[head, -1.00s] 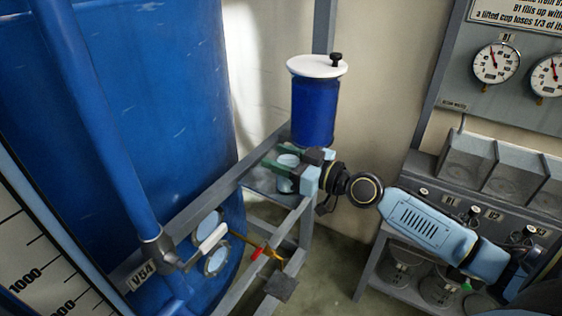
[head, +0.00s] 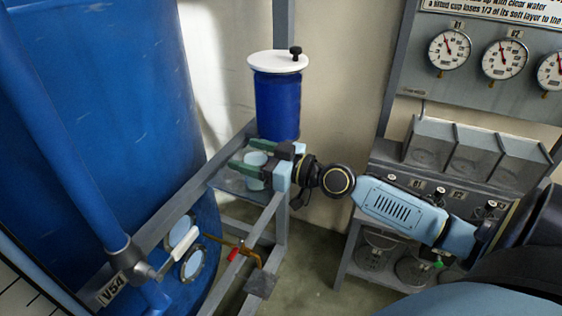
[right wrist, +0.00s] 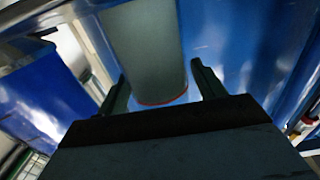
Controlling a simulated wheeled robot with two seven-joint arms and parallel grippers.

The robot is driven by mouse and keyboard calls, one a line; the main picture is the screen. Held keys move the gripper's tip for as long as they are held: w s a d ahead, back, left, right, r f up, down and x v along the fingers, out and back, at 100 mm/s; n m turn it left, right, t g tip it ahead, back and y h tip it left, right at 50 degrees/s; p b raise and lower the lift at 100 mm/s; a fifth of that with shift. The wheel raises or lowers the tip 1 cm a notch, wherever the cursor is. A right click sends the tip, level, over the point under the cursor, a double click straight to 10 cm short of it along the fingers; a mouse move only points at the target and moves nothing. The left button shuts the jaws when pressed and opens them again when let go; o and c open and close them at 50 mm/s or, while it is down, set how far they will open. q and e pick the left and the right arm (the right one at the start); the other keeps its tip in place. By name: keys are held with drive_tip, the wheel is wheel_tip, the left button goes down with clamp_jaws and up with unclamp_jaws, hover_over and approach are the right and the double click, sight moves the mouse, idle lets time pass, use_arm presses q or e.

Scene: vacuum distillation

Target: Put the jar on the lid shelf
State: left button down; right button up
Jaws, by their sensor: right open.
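A small pale glass-like jar (head: 254,164) stands on a grey metal shelf (head: 228,181) of the frame, just in front of a blue canister (head: 277,106) with a white lid (head: 277,62). My right gripper (head: 237,157) reaches in from the right and is open, with its dark green fingers at the jar. In the right wrist view a grey-green cylinder with a red rim, apparently the jar (right wrist: 145,55), lies between the open fingers (right wrist: 160,85). I cannot tell whether they touch it. Which surface is the lid shelf is not clear. My left gripper is not in view.
A large blue tank (head: 100,100) fills the left, with a valve and a pipe (head: 75,160) in front. A red-handled valve (head: 238,252) sits below the shelf. At right are gauges (head: 505,58) and a rack of grey bins (head: 480,150).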

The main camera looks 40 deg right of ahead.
sight(266, 163)
drive_tip(key=b+v, duration=0.1)
drive_tip(key=v, duration=0.1)
drive_tip(key=b+v, duration=0.2)
drive_tip(key=v, duration=0.1)
drive_tip(key=b+v, duration=0.2)
drive_tip(key=shift+s+d+f, duration=0.1)
drive_tip(key=shift+s+f, duration=0.2)
drive_tip(key=shift+f, duration=0.05)
drive_tip(key=shift+r+b+v, duration=0.15)
drive_tip(key=shift+b+v, duration=0.75)
drive_tip(key=shift+b, duration=0.05)
drive_tip(key=shift+r+b+v, duration=0.15)
drive_tip(key=shift+b+v, duration=0.75)
drive_tip(key=shift+b, duration=0.05)
